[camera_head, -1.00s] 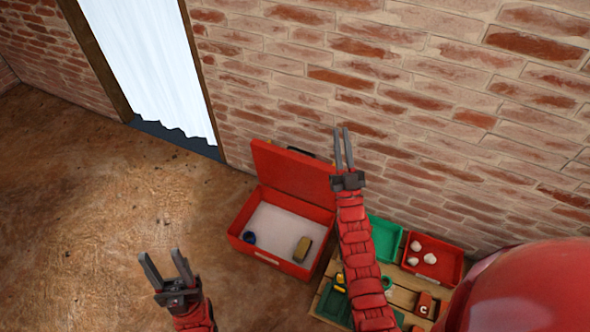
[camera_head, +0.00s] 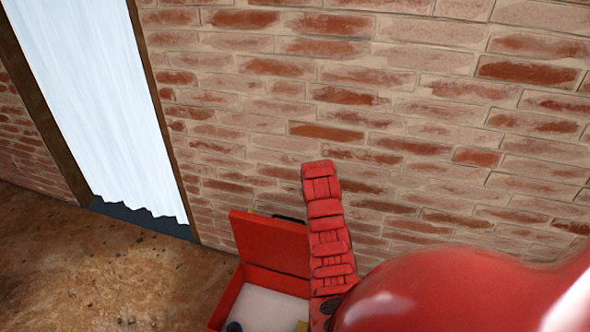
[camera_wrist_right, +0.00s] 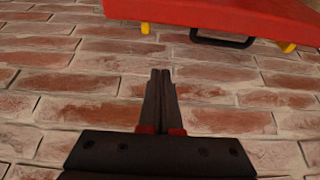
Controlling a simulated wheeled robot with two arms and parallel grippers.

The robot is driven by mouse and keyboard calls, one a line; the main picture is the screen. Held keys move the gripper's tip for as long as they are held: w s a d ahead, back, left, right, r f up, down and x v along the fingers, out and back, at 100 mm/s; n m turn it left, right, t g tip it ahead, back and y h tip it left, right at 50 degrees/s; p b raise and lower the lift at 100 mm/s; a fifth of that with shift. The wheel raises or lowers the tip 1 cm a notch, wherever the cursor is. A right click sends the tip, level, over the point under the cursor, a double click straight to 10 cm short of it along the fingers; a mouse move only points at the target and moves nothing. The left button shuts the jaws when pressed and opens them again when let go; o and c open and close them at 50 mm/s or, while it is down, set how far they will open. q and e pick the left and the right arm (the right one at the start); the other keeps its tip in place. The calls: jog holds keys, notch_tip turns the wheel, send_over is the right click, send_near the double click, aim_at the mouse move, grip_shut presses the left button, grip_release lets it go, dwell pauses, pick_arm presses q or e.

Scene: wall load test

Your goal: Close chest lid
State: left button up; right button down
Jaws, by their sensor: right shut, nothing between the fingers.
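The red chest stands on the floor against the brick wall, low in the head view, with its lid (camera_head: 268,243) open and raised. The chest body (camera_head: 228,298) is cut off by the bottom edge, with a pale inside holding a dark blue item and part of a yellowish one. In the right wrist view the red lid (camera_wrist_right: 225,14) spans the top, with a black handle (camera_wrist_right: 222,41) and yellow latches. My right gripper (camera_wrist_right: 161,75) is shut and empty, its tips below the lid and apart from it in the picture. In the head view its fingers are hidden; the left gripper is out of frame.
The brick wall (camera_head: 420,110) rises right behind the chest and fills the wrist view's background. A doorway with a white curtain (camera_head: 95,95) is at the left. Brown floor (camera_head: 90,270) lies open left of the chest.

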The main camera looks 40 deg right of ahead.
jog(key=shift+s+a+f+b, duration=0.1)
jog(key=shift+f+b, duration=0.4)
jog(key=shift+f, duration=1.85)
jog(key=shift+s+f+b, duration=0.1)
jog(key=shift+f+b, duration=0.4)
jog(key=shift+f, duration=1.8)
